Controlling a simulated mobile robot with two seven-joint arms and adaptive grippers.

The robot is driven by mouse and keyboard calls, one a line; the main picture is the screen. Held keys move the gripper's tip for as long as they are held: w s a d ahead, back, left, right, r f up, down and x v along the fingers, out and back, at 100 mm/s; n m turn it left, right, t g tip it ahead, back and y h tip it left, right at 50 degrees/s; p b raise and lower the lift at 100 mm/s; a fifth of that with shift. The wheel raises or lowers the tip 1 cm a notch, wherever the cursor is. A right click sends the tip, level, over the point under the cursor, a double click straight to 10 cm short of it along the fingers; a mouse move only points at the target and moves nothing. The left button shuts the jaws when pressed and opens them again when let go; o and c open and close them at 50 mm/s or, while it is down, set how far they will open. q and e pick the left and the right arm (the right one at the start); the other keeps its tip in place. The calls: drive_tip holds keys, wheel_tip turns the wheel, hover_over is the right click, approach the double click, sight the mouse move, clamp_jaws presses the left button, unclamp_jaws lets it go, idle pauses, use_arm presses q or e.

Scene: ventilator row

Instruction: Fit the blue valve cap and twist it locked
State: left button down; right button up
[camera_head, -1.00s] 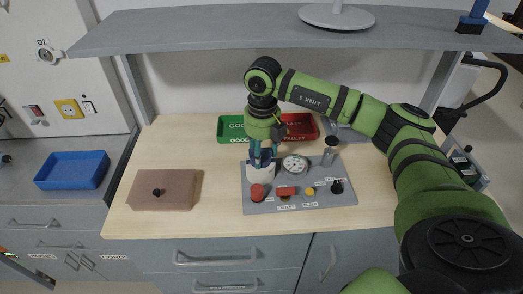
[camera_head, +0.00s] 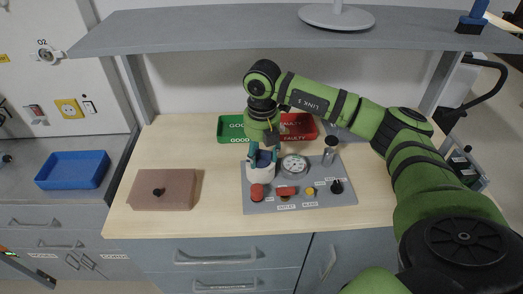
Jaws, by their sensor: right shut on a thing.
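The blue valve cap (camera_head: 263,161) sits at the top of a white round fitting (camera_head: 260,175) on the grey panel (camera_head: 325,198). My right gripper (camera_head: 263,154) points down over the fitting, its fingers on either side of the cap, and is shut on it. I cannot tell whether the cap is fully seated or how far it is turned. My left gripper is not in view.
The panel also carries a gauge (camera_head: 294,166), a red knob (camera_head: 257,192), a yellow button (camera_head: 310,192) and a black knob (camera_head: 337,187). Green (camera_head: 231,129) and red (camera_head: 299,127) trays stand behind. A brown box (camera_head: 163,190) is at left. A shelf (camera_head: 220,32) hangs above.

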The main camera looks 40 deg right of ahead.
sight(261, 151)
drive_tip(key=m+p, duration=0.1)
drive_tip(key=m, duration=0.3)
drive_tip(key=shift+m, duration=0.4)
drive_tip(key=o, duration=1.2)
drive_tip(key=shift+r+p, duration=2.45)
drive_tip(key=shift+r, duration=1.15)
